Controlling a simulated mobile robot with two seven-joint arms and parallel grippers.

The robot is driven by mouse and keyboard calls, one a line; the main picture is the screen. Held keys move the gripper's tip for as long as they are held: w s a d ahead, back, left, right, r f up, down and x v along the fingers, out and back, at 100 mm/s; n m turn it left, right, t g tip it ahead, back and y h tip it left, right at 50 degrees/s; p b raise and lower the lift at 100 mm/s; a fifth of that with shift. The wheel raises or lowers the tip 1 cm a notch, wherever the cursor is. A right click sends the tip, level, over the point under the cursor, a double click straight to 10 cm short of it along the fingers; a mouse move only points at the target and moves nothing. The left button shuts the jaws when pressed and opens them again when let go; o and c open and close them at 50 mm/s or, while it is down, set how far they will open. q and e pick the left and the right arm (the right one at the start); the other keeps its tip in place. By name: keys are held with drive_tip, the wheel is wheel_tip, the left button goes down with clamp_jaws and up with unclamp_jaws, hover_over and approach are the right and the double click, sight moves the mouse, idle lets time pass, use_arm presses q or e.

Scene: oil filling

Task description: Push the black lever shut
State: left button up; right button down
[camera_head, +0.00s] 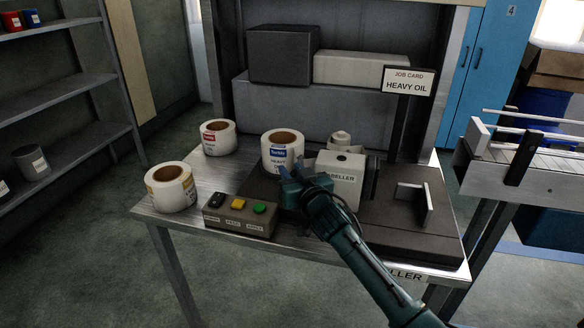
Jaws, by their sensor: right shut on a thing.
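The labeller (341,180) is a pale box on a dark base at the right of the bench. A label roll with a blue "heavy" label (283,148) stands upright at its left. My right gripper (289,172) is at the near lower side of this roll, close to the labeller's left side. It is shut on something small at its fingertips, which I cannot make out. I cannot pick out the black lever; my gripper and forearm cover part of the labeller's left front. My left gripper is not in view.
A button box (239,216) with black, yellow and green buttons stands at the bench's front. Two more label rolls, red-marked (218,138) and yellow-marked (171,187), stand at the left. A "HEAVY OIL" job card (408,81) stands behind. A conveyor (531,167) is at the right.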

drive_tip(key=shift+w+d+r+g+p, duration=0.2)
drive_tip(key=shift+w+r+g+p, duration=0.15)
drive_tip(key=shift+w+p, duration=0.2)
drive_tip(key=shift+w+d+f, duration=0.1)
drive_tip(key=shift+w+f, duration=0.05)
drive_tip(key=shift+w, duration=0.15)
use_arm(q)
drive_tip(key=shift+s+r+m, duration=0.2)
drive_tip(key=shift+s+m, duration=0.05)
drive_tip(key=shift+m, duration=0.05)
use_arm(e)
drive_tip(key=c, duration=1.1)
unclamp_jaws()
drive_tip(key=shift+f, duration=0.1)
drive_tip(key=shift+c, duration=0.2)
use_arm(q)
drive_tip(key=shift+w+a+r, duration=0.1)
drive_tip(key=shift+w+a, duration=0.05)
